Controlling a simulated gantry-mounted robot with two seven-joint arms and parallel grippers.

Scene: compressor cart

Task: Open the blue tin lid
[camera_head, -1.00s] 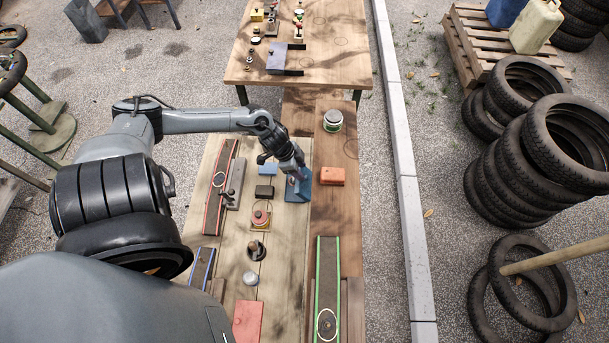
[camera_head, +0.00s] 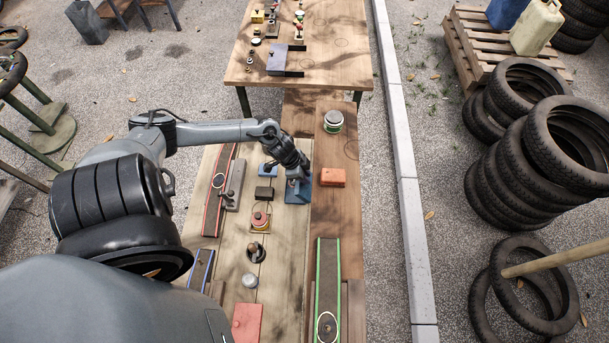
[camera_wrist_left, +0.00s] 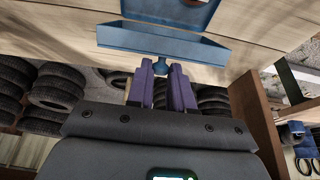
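The blue tin (camera_head: 300,191) stands on the workbench, right of the middle, with my left gripper (camera_head: 297,174) right over it and partly hiding it. In the left wrist view, two blue panels of the tin (camera_wrist_left: 150,40) meet at an angle, and a small blue knob (camera_wrist_left: 161,67) sticks out from the near one. My left gripper's purple fingers (camera_wrist_left: 161,72) stand on either side of the knob, very close to it. I cannot tell whether they press on it, nor how far the lid stands open. My right gripper is not in view.
An orange-red block (camera_head: 333,178) lies right of the tin, a black block (camera_head: 264,192) and a small blue block (camera_head: 270,169) left of it. A round green-and-white tin (camera_head: 333,121) stands behind. A green-edged strip (camera_head: 328,275) lies nearer. Tyres (camera_head: 510,170) are stacked off the bench.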

